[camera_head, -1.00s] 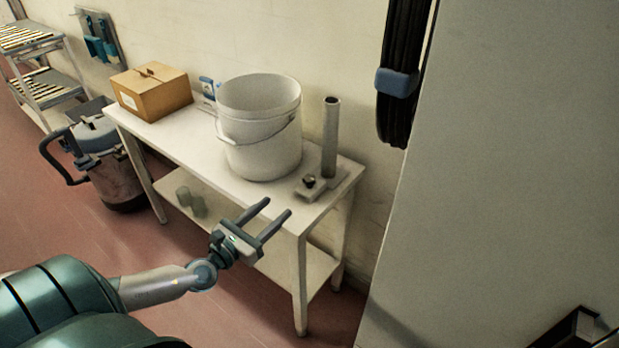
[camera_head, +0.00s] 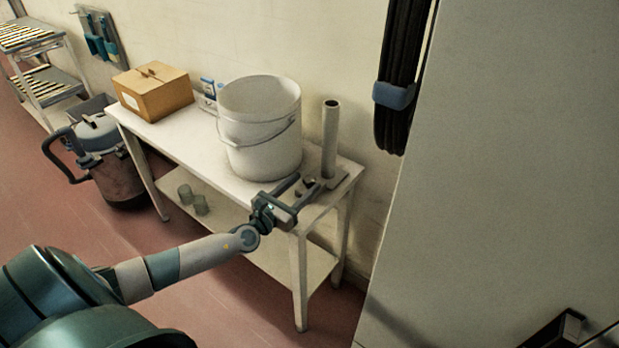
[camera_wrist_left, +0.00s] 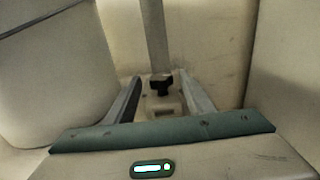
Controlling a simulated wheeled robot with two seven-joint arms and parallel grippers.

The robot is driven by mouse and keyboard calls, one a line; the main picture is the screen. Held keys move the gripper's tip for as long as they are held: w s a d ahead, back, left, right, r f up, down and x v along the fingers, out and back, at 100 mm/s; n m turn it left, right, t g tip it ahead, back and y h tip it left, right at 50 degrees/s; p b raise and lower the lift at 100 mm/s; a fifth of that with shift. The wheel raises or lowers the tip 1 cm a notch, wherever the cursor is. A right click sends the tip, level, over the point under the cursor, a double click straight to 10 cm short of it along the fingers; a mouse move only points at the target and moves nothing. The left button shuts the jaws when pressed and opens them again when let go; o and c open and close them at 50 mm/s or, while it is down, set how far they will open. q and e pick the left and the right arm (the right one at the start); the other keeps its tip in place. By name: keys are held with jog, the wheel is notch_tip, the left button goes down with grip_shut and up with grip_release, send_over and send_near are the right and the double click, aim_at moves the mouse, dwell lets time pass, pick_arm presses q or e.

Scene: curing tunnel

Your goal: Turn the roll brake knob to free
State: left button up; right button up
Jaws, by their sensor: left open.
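The roll brake knob is small and black; it shows in the left wrist view (camera_wrist_left: 161,85) on a pale base, in front of a grey upright tube (camera_head: 330,138). In the head view the knob (camera_head: 308,181) is partly hidden by my gripper. My left gripper (camera_head: 306,183) is open and sits over the table's front right corner. In the left wrist view its two fingers (camera_wrist_left: 165,98) stand left and right of the knob, apart from it. I cannot tell how far the fingertips reach past it.
A white bucket (camera_head: 259,125) stands close left of the gripper on the white table (camera_head: 190,150). A cardboard box (camera_head: 152,92) is at the table's far left. Two jars (camera_head: 200,204) are on the lower shelf. A large pale panel (camera_head: 500,170) fills the right.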

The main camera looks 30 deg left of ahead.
aim_at(305, 183)
pick_arm(q)
jog(key=shift+w+r, duration=0.1)
jog(key=shift+w, duration=0.6)
jog(key=shift+w+d, duration=0.15)
jog(key=shift+w, duration=0.9)
pick_arm(e)
jog(key=shift+s+d, duration=0.2)
jog(key=shift+s, duration=0.35)
jog(key=shift+s+d, duration=0.15)
jog(key=shift+s, duration=0.35)
pick_arm(q)
jog(key=c, duration=1)
jog(key=shift+c, duration=0.2)
pick_arm(e)
jog(key=shift+w, duration=0.15)
